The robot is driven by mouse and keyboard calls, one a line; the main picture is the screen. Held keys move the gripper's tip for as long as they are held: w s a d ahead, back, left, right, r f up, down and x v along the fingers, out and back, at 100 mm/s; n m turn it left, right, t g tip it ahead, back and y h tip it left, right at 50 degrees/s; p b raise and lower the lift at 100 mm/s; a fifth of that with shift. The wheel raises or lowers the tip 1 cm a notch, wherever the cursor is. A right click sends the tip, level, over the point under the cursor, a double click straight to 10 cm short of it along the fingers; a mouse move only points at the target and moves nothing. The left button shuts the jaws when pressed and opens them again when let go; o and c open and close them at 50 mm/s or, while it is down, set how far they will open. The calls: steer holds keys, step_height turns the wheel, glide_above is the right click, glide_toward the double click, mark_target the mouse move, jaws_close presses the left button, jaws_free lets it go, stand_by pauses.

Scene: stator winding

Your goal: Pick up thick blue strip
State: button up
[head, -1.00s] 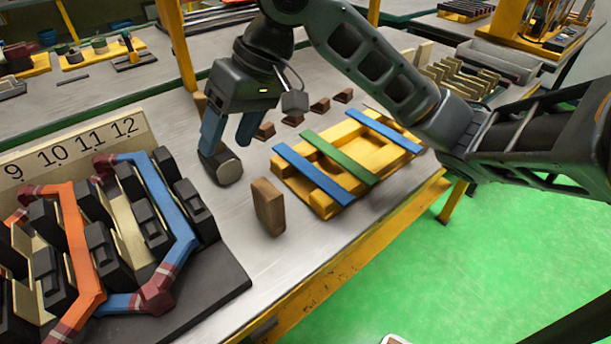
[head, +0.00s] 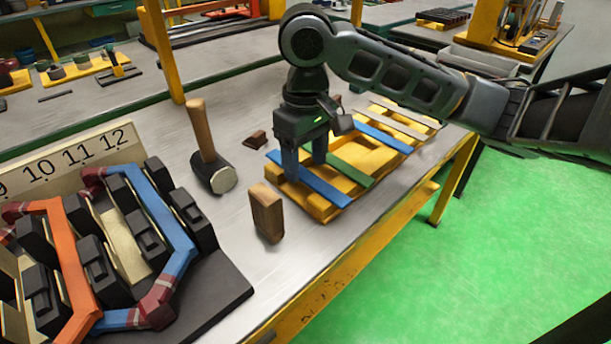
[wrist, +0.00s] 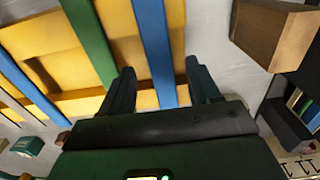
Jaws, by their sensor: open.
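Two blue strips lie across a yellow wooden rack (head: 317,207). The near blue strip (head: 326,190) is at the rack's left end, and the far blue strip (head: 385,136) is beyond a green strip (head: 352,173). My gripper (head: 305,172) is open, pointing down over the near blue strip. In the wrist view, that strip (wrist: 153,40) runs between my two fingertips (wrist: 160,70), with the green strip (wrist: 88,38) outside the left finger. The other blue strip (wrist: 28,84) is farther left.
A wooden block (head: 267,213) stands upright close to the rack's near left corner. A mallet (head: 222,179) stands on its head to the left, handle up. The stator with orange and blue windings (head: 165,215) fills the lower left. Small brown blocks (head: 255,138) lie behind.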

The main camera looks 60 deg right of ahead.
steer(key=shift+f, duration=0.7)
steer(key=shift+c, duration=0.3)
jaws_close()
